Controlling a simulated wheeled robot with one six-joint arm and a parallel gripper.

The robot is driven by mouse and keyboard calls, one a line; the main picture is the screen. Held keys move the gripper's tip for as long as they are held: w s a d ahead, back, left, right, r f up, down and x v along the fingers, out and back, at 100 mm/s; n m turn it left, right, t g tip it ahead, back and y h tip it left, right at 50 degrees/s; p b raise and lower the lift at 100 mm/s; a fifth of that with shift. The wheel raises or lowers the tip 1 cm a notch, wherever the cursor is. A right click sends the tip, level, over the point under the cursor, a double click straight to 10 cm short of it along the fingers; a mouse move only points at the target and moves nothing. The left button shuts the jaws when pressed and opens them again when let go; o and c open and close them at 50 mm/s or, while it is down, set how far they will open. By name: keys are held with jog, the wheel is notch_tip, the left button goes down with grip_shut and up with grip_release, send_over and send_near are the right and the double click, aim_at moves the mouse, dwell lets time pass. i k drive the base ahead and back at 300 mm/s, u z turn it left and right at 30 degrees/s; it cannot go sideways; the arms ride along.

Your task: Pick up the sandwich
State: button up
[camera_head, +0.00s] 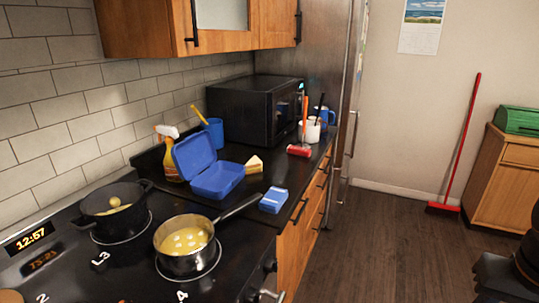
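The sandwich (254,165) is a small wedge with pale bread and a yellowish-brown side. It rests on the dark counter, just right of an open blue lunchbox (218,181). The lunchbox lid is tilted up at its left, and its base looks empty. No gripper fingers show in this view, so I cannot see where my gripper is relative to the sandwich.
A blue-and-white box (273,200) lies near the counter's front edge. A pan (184,246) on the stove points its handle toward it.

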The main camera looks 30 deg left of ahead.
aim_at(254, 166)
jog(key=i, duration=2.85)
jog(key=u, duration=3.45)
jog(key=i, duration=0.5)
jog(key=u, duration=0.05)
